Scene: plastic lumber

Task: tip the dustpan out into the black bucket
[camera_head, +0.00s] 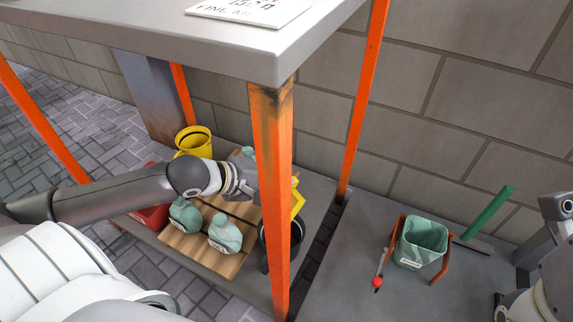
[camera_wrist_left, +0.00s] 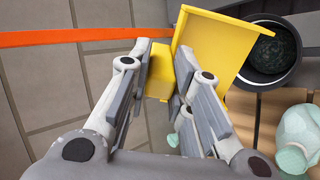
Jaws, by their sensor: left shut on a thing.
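The yellow dustpan (camera_wrist_left: 215,45) is in the left wrist view, beside and partly overlapping the rim of the black bucket (camera_wrist_left: 296,72). My left gripper (camera_wrist_left: 165,88) is shut on its yellow handle. No debris shows on the visible part of the pan. The bucket's inside looks dark and speckled. In the head view the dustpan (camera_head: 298,197) shows as a small yellow piece right of an orange post, above the bucket (camera_head: 298,236), which the post largely hides. The left fingertips are hidden behind that post. Parts of my right arm show at the right edge, without clear fingertips.
The orange post (camera_head: 270,190) and grey upper shelf (camera_head: 150,40) stand in front.

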